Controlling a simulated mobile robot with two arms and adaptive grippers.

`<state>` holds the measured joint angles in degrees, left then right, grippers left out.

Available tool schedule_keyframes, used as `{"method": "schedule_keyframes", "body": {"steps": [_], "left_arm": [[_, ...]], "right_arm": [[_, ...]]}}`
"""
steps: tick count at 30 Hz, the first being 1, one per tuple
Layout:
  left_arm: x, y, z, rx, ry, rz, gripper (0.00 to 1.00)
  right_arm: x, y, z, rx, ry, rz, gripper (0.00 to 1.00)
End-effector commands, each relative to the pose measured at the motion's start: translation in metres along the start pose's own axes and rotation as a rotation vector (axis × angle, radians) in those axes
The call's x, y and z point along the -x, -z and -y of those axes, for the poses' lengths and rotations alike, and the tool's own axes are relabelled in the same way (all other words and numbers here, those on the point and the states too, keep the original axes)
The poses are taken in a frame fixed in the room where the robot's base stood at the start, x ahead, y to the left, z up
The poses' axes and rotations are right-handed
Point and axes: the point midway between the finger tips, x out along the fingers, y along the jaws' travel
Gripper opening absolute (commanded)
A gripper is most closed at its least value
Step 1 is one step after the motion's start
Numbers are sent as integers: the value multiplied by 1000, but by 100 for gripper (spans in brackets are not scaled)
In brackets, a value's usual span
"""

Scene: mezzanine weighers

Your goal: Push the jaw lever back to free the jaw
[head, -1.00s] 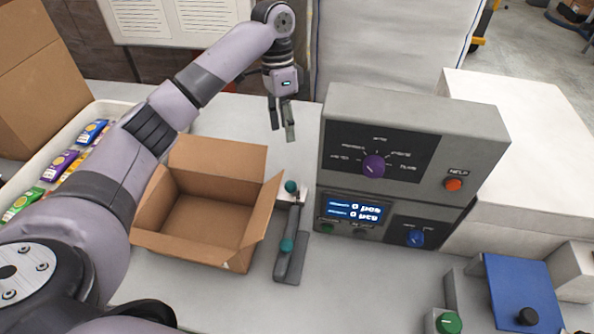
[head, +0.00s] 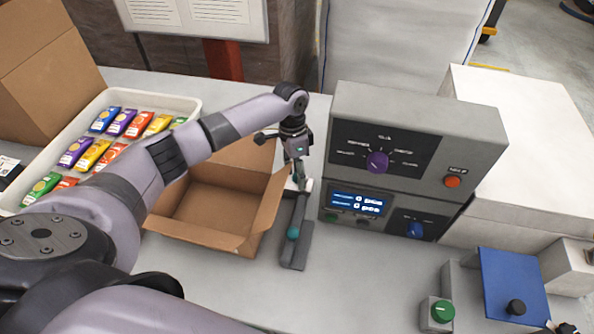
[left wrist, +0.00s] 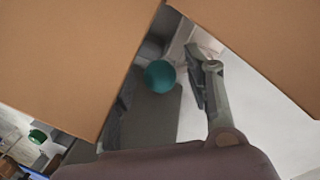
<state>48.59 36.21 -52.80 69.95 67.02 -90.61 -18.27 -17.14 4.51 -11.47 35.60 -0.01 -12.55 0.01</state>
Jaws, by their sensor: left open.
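A narrow grey clamp-like device (head: 298,252) lies on the table between the open box and the grey control unit. A teal ball knob (head: 293,234) shows near its front end; a teal ball (left wrist: 159,75) also shows in the left wrist view. I cannot tell which knob belongs to the jaw lever. My left gripper (head: 299,174) is open, pointing down at the device's far end and hiding the far knob there. One grey finger (left wrist: 207,85) shows beside the ball in the left wrist view, apart from it in the picture. Contact cannot be told.
An open cardboard box (head: 205,212) stands close left of the device; its flaps (left wrist: 70,60) crowd the wrist view. The grey control unit (head: 418,120) stands close on the right. A white tray (head: 190,101) of colourful packets is at the left.

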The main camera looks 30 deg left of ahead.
Motion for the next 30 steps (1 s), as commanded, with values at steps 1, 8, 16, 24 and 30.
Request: {"method": "schedule_keyframes", "body": {"steps": [1, 8, 16, 24, 30], "left_arm": [[-2, 0, 0, 0, 0, 1, 47], [-3, 0, 0, 0, 0, 1, 47], [-2, 0, 0, 0, -1, 0, 31], [-2, 0, 0, 0, -1, 0, 13], [-2, 0, -1, -1, -2, 1, 0]], "right_arm": [[1, 0, 0, 0, 0, 0, 40], [0, 0, 0, 0, 0, 1, 40], [0, -1, 0, 0, 0, 3, 40], [0, -2, 0, 0, 0, 4, 40], [0, -2, 0, 0, 0, 4, 40]]}}
